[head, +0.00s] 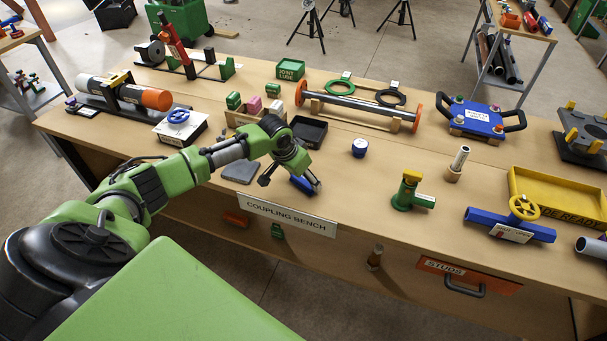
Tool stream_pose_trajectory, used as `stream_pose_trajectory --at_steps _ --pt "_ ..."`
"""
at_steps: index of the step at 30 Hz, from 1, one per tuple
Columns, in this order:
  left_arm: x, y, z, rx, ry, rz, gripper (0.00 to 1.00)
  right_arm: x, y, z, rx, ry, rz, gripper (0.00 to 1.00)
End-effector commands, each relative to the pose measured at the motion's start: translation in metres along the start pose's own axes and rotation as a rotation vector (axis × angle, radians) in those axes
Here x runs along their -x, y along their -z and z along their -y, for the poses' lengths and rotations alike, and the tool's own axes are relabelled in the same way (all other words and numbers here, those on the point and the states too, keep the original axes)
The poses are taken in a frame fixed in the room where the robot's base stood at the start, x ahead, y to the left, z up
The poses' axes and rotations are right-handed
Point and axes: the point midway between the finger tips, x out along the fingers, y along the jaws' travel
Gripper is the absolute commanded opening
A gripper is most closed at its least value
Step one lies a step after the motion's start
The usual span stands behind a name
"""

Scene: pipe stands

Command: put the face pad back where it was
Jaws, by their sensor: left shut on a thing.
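My left gripper (292,181) reaches over the front edge of the bench, above the coupling bench label. It is shut on a small blue block (302,185), which looks to be the face pad; the fingers partly hide it. A wooden rack (236,118) stands behind the gripper, with green and pink blocks (255,104) in and around it. My arm hides part of the rack, so I cannot tell which of its places are empty. My right gripper is not in view.
A dark open tray (309,131) stands just behind the gripper, and a flat grey plate (241,172) lies left of it.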

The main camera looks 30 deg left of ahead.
Motion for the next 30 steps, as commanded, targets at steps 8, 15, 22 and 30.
stream_pose_trajectory --at_steps 8,15,22,30 --pt "-0.004 -0.002 0.0 0.001 0.0 0.0 0.45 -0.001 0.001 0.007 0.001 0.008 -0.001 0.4" --pt "-0.004 -0.002 0.0 0.001 0.0 0.0 0.45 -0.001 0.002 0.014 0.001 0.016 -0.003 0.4" --pt "-0.006 -0.003 0.0 0.001 0.0 0.001 0.45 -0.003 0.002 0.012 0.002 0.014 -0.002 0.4" --pt "-0.008 -0.004 0.0 0.001 0.0 0.001 0.66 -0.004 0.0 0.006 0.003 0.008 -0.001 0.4"
